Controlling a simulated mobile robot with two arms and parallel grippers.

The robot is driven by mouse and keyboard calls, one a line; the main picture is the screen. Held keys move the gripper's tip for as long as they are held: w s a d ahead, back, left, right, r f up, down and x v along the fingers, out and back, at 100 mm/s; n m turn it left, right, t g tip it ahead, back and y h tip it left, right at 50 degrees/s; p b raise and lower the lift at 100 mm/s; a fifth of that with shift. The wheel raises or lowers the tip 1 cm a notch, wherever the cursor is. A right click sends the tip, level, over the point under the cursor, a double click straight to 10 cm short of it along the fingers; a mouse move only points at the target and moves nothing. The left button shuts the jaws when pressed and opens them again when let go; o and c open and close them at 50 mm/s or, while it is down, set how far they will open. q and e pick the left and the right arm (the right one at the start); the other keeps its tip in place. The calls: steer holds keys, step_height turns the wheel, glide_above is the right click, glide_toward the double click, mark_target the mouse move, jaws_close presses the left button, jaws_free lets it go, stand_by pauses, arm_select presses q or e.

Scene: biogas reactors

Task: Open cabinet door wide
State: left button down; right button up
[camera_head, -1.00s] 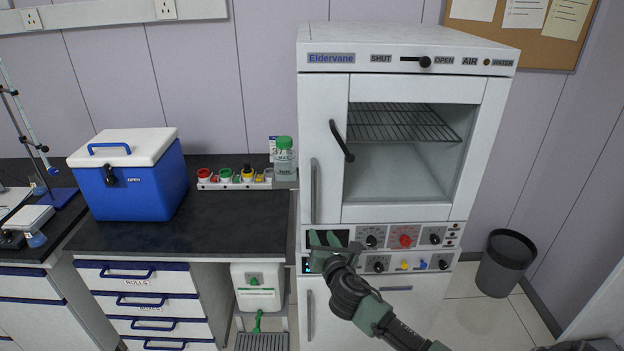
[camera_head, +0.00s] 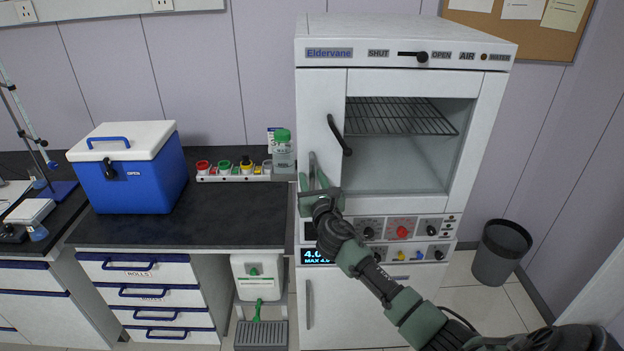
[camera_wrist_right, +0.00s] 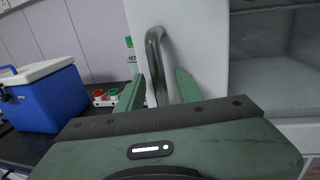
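The white Eldervane cabinet (camera_head: 390,25) stands at centre right. Its upper left panel (camera_head: 320,105) carries a vertical metal handle (camera_head: 312,166), and a black curved handle (camera_head: 340,135) sits beside the window (camera_head: 400,165). My right gripper (camera_head: 316,182) is at the lower end of the metal handle. In the right wrist view the metal handle (camera_wrist_right: 156,65) stands between the two open fingers, with gaps on both sides. The fingers partly hide the handle's lower end in the head view. The panel looks flush with the cabinet front. My left gripper is not in view.
A lower door with its own handle (camera_head: 309,305) is below the knobs and display (camera_head: 318,256). The dark bench (camera_head: 240,215) with a blue cooler (camera_head: 130,175) and a rack of coloured caps (camera_head: 235,175) is at left. A black bin (camera_head: 500,252) stands at right.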

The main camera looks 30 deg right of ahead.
jaws_close()
stand_by(1.4)
